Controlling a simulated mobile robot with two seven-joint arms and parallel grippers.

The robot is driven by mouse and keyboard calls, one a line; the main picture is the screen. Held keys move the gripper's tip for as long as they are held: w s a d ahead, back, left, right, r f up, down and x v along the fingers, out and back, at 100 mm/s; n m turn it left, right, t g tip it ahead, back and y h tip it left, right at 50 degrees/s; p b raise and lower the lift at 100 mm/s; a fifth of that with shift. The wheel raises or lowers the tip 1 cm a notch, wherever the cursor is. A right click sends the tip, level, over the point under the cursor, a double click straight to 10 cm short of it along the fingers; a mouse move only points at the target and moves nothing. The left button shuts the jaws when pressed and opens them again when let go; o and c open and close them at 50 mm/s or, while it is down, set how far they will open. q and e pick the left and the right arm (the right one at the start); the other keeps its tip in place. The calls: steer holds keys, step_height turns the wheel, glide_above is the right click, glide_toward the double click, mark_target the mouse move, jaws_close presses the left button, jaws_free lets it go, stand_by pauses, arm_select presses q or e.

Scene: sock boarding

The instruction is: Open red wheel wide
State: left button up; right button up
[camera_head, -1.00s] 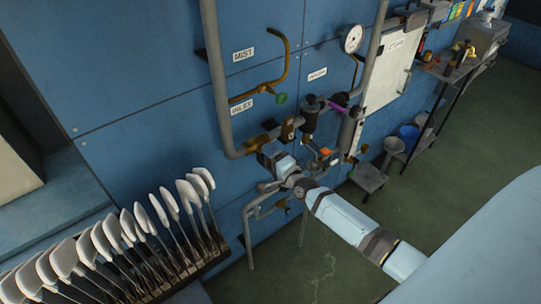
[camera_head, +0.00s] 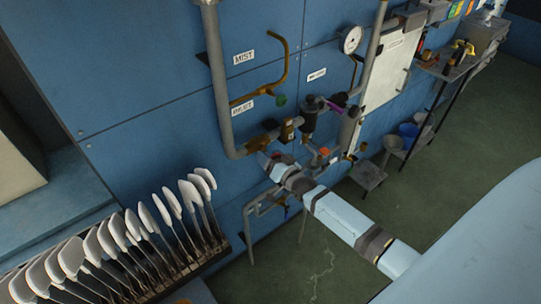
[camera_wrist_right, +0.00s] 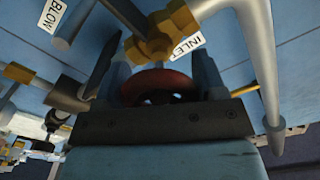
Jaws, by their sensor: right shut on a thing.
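The red wheel (camera_wrist_right: 160,84) shows in the right wrist view, between the two fingers of my right gripper (camera_wrist_right: 158,72). The gripper is shut on the wheel, and the fingers stand on either side of it. The lower part of the wheel is hidden behind the gripper's dark palm. In the head view my right gripper (camera_head: 268,160) is at the pipework low on the blue wall, and I cannot make out the red wheel there. My left gripper is not in view.
A brass fitting (camera_wrist_right: 160,35) and grey pipes surround the wheel closely, beside an INLET label (camera_wrist_right: 188,50). White sock boards (camera_head: 120,235) stand in a rack at lower left. A shelf (camera_head: 455,65) and buckets are at right. Green floor is open below.

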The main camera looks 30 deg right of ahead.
steer(key=n, duration=0.5)
steer(key=shift+n+p, duration=0.3)
steer(key=n, duration=0.4)
steer(key=shift+f+n, duration=0.1)
steer(key=shift+n, duration=0.2)
steer(key=n+b, duration=0.1)
steer(key=n, duration=0.4)
steer(key=n+b, duration=0.1)
steer(key=n, duration=0.2)
steer(key=shift+n, duration=0.4)
steer(key=shift+n+b, duration=0.65)
steer(key=shift+n, duration=0.45)
steer(key=o, duration=0.9)
